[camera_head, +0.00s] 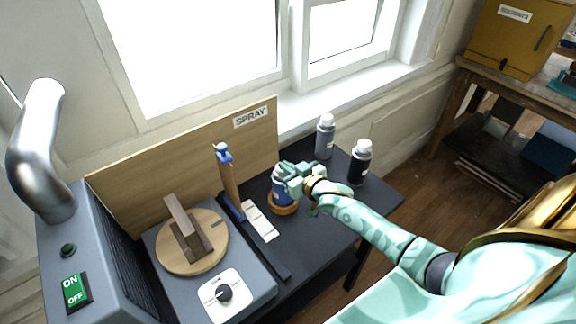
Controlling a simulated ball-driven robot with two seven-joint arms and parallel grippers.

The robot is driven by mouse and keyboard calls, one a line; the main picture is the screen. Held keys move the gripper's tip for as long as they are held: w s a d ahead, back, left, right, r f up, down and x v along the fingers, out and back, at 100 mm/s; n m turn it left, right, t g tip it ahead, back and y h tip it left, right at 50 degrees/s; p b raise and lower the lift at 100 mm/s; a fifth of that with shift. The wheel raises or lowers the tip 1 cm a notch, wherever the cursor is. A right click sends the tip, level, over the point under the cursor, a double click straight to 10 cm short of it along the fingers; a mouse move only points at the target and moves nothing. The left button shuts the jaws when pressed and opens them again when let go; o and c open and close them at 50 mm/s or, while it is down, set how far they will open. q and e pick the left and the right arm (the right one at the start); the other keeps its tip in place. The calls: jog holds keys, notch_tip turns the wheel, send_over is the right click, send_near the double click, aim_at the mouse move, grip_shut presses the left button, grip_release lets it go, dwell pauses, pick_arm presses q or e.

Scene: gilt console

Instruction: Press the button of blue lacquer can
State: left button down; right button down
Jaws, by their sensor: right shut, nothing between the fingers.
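The blue lacquer can (280,188) stands upright in a round wooden ring holder (284,208) on the dark table. My right gripper (287,172) is at the top of this can, with its arm coming in from the right. It is shut with nothing between its fingers. The gripper covers the can's top, so the button is hidden and I cannot tell whether a finger touches it. My left gripper is not in view.
A grey can (325,138) and a black can (359,165) with white tops stand behind and to the right. Left are a wooden turntable (215,256), an upright wooden piece (228,180) and a grey machine (100,235). A board marked SPRAY (150,186) stands behind.

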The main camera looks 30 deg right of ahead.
jog(key=r+p, duration=0.4)
jog(key=p, duration=0.1)
jog(key=shift+s+r, duration=0.25)
jog(key=v, duration=0.9)
jog(key=shift+s, duration=0.3)
dwell(0.3)
jog(key=r+b, duration=0.1)
jog(key=b, duration=0.3)
jog(key=shift+w+b, duration=0.2)
jog(key=shift+b, duration=0.15)
